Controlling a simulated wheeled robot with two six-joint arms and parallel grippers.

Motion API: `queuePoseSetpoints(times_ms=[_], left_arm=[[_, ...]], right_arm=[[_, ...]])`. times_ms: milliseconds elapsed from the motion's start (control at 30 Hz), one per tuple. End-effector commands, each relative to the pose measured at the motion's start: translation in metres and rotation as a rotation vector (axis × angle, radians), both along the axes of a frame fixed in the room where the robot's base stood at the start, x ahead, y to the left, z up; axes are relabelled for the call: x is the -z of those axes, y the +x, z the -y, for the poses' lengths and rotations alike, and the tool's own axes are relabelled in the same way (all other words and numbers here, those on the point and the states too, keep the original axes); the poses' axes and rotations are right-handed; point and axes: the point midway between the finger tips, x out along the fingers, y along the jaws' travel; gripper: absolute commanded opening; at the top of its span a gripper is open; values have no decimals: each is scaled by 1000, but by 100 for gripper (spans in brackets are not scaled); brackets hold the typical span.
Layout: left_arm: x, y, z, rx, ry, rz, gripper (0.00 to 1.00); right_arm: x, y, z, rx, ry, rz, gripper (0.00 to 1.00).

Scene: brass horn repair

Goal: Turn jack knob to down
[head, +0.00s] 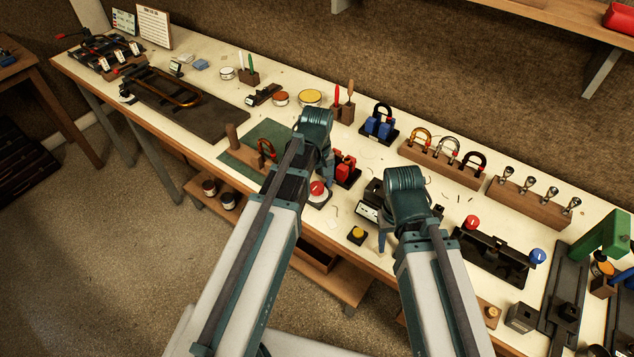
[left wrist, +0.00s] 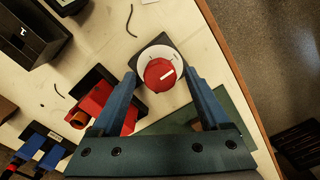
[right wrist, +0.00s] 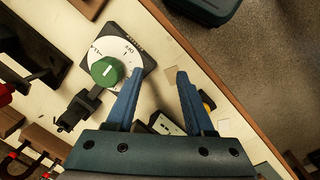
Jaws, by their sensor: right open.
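A red knob (left wrist: 160,75) with a white pointer line sits on a round white dial (left wrist: 146,56) on a dark base; it also shows in the head view (head: 317,187). My left gripper (left wrist: 160,76) is open, with its fingertips on either side of the red knob; contact cannot be told. A green knob (right wrist: 107,71) with a white mark sits on a white dial (right wrist: 122,50) with small lettering. My right gripper (right wrist: 158,72) is open and empty, its fingers to the right of the green knob. The green knob is hidden in the head view. Which knob is the jack's is not clear.
A red vise-like block (head: 345,168) stands just behind the red knob. A yellow button (head: 357,235) is near the front edge. A black fixture (head: 500,255) with red and blue balls stands right. A wooden rack (head: 445,165) stands behind my right arm.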

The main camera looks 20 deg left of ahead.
Motion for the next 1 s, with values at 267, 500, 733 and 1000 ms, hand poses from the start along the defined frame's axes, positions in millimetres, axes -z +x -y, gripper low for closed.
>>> queuePoseSetpoints(times_ms=[267, 500, 733, 1000], left_arm=[[-3, 0, 0, 1, 0, 0, 79], [-23, 0, 0, 1, 0, 0, 79], [-56, 0, 0, 1, 0, 0, 79], [-99, 0, 0, 0, 0, 0, 79]], right_arm=[[-3, 0, 0, 0, 0, 0, 53], [-23, 0, 0, 0, 0, 0, 53], [-56, 0, 0, -1, 0, 0, 53], [-99, 0, 0, -2, 0, 0, 53]])
